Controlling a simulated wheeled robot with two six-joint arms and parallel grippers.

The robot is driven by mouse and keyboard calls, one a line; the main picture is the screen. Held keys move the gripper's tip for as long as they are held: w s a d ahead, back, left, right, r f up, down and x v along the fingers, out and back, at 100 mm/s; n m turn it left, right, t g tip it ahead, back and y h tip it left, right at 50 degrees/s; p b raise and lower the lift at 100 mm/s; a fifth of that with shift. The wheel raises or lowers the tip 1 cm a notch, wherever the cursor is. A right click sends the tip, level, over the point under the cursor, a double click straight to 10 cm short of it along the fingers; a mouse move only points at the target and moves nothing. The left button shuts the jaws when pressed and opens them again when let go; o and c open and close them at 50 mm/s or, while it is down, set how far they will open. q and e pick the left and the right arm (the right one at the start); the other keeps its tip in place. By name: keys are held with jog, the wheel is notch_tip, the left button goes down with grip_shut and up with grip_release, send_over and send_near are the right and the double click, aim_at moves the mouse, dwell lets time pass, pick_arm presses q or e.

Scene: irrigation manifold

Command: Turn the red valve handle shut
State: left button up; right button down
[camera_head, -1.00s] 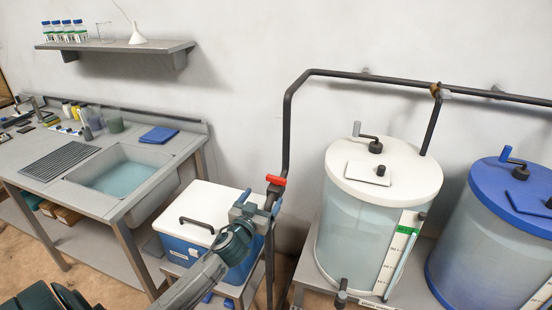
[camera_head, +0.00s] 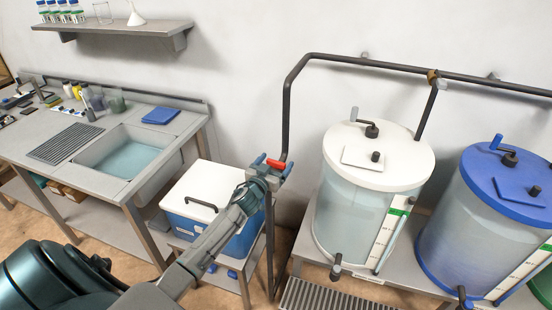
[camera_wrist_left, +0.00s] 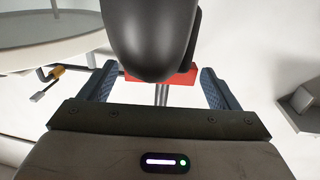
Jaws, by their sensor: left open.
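The red valve handle (camera_head: 276,164) is a short bar on the dark vertical pipe (camera_head: 285,122), just right of the white-lidded blue cooler. My left gripper (camera_head: 272,167) is at the handle, with its blue fingers apart on either side of it. In the left wrist view the red handle (camera_wrist_left: 182,78) lies between the open fingers (camera_wrist_left: 160,88), and I see no clear grip on it. A large dark rounded part (camera_wrist_left: 150,35) hides the handle's middle there. My right gripper is not in view.
The cooler (camera_head: 203,187) stands below and left of the handle. A white-lidded tank (camera_head: 340,205) and a blue-lidded tank (camera_head: 460,215) stand to the right. A sink bench (camera_head: 85,145) is at left, and a shelf (camera_head: 115,27) hangs above it. Bare wall lies behind the pipe.

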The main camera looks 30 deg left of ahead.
pick_arm(q)
jog(key=shift+w, duration=0.45)
jog(key=c, duration=1)
jog(key=y+b, duration=0.1)
jog(key=b, duration=0.3)
jog(key=shift+f+n, duration=0.25)
jog(key=shift+n, duration=0.15)
jog(key=shift+r+n+y+b, duration=0.2)
jog(key=shift+n+y+b, duration=0.1)
jog(key=shift+y+b, duration=0.35)
jog(key=shift+r, duration=0.1)
